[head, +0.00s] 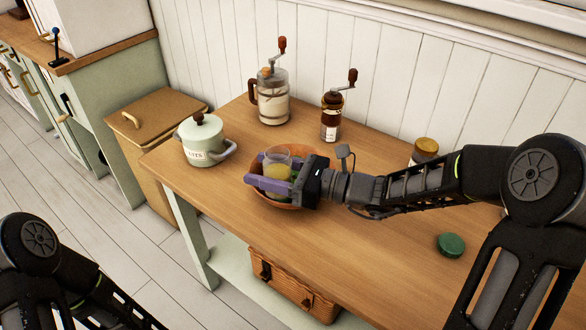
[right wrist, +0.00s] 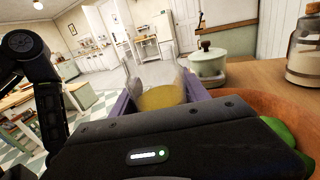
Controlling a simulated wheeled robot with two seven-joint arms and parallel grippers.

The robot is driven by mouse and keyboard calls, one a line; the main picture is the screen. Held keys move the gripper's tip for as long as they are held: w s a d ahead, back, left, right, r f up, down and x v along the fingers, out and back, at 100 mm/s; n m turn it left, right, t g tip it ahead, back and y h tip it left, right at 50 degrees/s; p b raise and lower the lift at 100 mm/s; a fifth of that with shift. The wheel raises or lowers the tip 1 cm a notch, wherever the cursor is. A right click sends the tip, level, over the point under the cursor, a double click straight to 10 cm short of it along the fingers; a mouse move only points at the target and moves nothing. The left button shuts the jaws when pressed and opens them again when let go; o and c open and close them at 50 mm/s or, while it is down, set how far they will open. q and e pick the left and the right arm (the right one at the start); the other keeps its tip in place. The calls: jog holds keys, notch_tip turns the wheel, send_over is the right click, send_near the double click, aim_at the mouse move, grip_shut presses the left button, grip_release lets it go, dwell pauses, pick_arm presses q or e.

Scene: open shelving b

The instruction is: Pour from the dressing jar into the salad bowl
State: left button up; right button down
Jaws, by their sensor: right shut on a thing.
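The dressing jar (head: 277,157) is clear glass with yellow dressing in its lower part. My right gripper (head: 264,173) is shut on it, with its purple fingers on either side. The jar looks close to upright over the salad bowl (head: 311,152), an orange-brown bowl on the table. In the right wrist view the jar (right wrist: 160,97) stands between the fingers, and the bowl's rim (right wrist: 262,103) shows at the right with green salad (right wrist: 287,133) inside. The jar and gripper hide much of the bowl. My left gripper is out of view; only its arm shows at lower left.
On the wooden table, a lidded pale pot (head: 202,143) stands left of the bowl. A glass jar with a crank (head: 272,98) and a grinder (head: 331,118) stand behind it. A brown-lidded jar (head: 424,151) is behind my right arm. A green lid (head: 451,245) lies at right.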

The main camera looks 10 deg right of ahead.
aim_at(271, 150)
jog(key=shift+w+r+m+p, duration=0.1)
jog(key=shift+r+m+p, duration=0.2)
jog(key=shift+m+p, duration=0.15)
jog(key=shift+w+d+r+m+p, duration=0.2)
jog(key=shift+w+d+m+p, duration=0.15)
jog(key=shift+m+p, duration=0.65)
jog(key=shift+w+d+r+m+p, duration=0.1)
jog(key=shift+w+d+m+p, duration=0.2)
jog(key=shift+m+p, duration=0.35)
jog(key=shift+w+d+r+m+p, duration=0.15)
jog(key=shift+w+m+p, duration=0.35)
jog(key=shift+m, duration=0.3)
jog(key=shift+w+d+f+m+p, duration=0.1)
jog(key=shift+w+d+m+p, duration=0.15)
jog(key=shift+m+p, duration=0.45)
jog(key=shift+r+m, duration=0.1)
jog(key=shift+m, duration=0.3)
jog(key=shift+w+r+m+p, duration=0.1)
jog(key=shift+r+m+p, duration=0.2)
jog(key=shift+m+p, duration=0.4)
jog(key=shift+f+m+t, duration=0.3)
jog(key=shift+f+m, duration=0.05)
jog(key=shift+m, duration=0.35)
jog(key=shift+r+m+p, duration=0.45)
jog(key=shift+m+p, duration=0.45)
jog(key=shift+p, duration=0.1)
dwell(1.6)
